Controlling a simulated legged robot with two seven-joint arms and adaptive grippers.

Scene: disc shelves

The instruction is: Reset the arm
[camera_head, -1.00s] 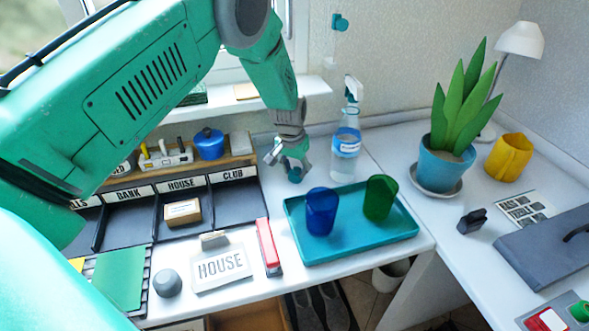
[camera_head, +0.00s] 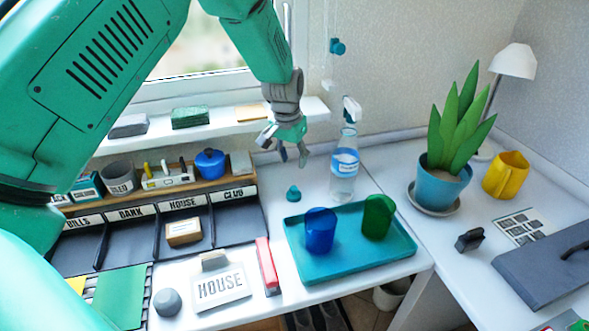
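My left arm (camera_head: 262,40) comes in from the left, green with a grey wrist. My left gripper (camera_head: 293,158) hangs fingers down above the white desk, left of the clear spray bottle (camera_head: 345,170). Its fingers are apart with nothing between them. My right gripper is not in view.
A teal tray (camera_head: 345,262) holds a blue cup (camera_head: 320,230) and a green cup (camera_head: 377,216). A labelled sorter (camera_head: 130,215) with a wooden shelf stands at left. A potted plant (camera_head: 445,185) stands to the right. The window sill (camera_head: 225,122) lies behind the gripper.

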